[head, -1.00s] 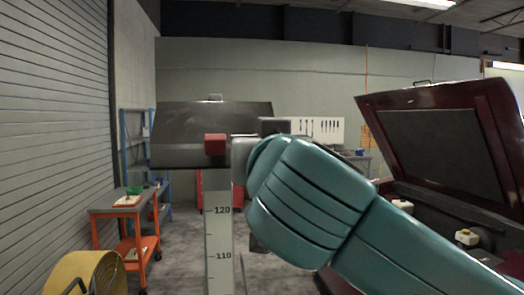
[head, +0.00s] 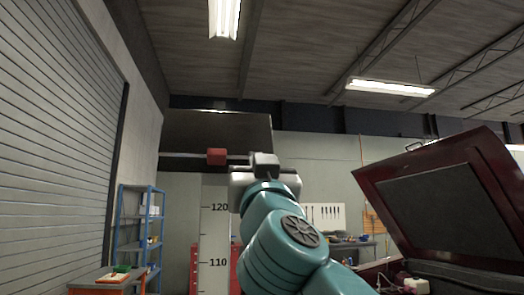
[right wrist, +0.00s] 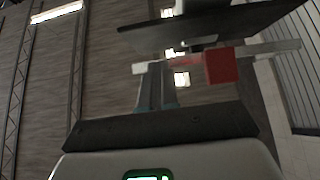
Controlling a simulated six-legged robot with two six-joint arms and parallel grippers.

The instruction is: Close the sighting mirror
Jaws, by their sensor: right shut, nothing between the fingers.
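The sighting mirror (head: 217,130) is a wide dark panel at the top of a white upright post (head: 214,240) marked 110 and 120. A thin bar with a red block (head: 216,156) crosses its lower part. In the right wrist view the dark panel (right wrist: 220,25) is at the top, with the red block (right wrist: 222,66) below it. My right gripper (head: 264,160) is shut and empty, just right of the red block in the head view. Its fingers (right wrist: 155,72) also show in the right wrist view. Contact with the bar cannot be told. My left gripper is not in view.
A dark red vehicle with its hood raised (head: 440,190) stands at the right. A blue shelf (head: 137,230) and an orange cart (head: 112,278) stand at the left, by a roller shutter (head: 50,160). A pegboard with tools (head: 322,213) hangs behind.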

